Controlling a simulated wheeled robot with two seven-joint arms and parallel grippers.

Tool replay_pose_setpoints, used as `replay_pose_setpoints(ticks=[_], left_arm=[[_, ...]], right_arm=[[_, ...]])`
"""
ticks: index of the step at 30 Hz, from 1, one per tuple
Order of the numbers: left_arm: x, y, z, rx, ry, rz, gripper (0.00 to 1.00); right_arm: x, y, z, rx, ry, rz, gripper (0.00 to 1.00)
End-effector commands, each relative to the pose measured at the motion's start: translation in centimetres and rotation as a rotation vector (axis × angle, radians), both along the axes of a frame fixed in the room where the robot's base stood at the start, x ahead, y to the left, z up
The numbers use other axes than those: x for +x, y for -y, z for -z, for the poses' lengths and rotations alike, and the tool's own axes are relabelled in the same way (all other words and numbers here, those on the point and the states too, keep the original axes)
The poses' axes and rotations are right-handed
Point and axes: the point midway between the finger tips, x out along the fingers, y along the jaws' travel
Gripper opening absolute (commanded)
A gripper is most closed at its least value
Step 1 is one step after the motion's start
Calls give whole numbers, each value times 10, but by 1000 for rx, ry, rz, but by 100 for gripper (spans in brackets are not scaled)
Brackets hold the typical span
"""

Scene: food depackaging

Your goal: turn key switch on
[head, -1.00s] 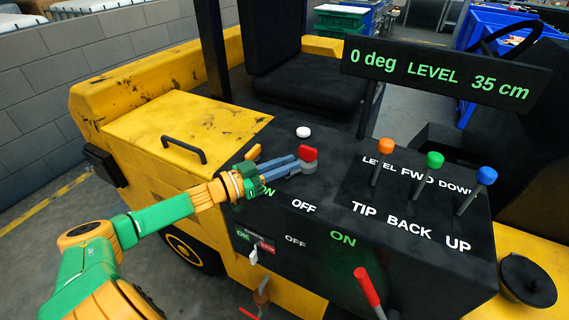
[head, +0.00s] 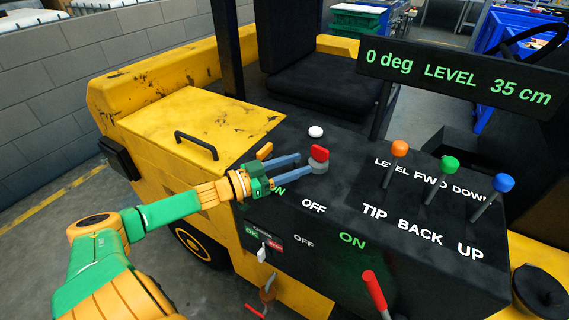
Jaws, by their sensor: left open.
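A red knob (head: 319,152) on a round grey base sits on top of the black console, above the white OFF label and right of a green ON label. I take it to be the key switch. My left gripper (head: 305,164) reaches in from the left with its two blue-grey fingers spread. The fingertips are at the left side of the knob and its base; the lower one overlaps the base in the picture. I cannot tell whether they touch it. The green gripper body partly covers the ON label. My right gripper is not in view.
A white button (head: 316,132) is behind the knob. Orange (head: 399,148), green (head: 449,164) and blue (head: 504,183) levers stand to the right below a display panel (head: 460,79). A red-handled lever (head: 374,290) rises from the console front. A yellow cover (head: 220,118) has a black handle.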

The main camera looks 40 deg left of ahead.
Motion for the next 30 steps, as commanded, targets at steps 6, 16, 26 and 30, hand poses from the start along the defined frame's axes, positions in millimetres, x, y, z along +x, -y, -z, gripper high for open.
replay_pose_setpoints(ticks=[6,16,26,30], left_arm=[[-24,-11,-1,2,-6,1,49],[-53,-24,-1,3,-2,2,49],[-54,-25,0,3,0,2,49],[-54,-25,0,2,0,2,49]], right_arm=[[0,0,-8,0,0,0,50],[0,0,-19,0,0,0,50],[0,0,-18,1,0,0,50],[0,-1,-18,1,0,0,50]])
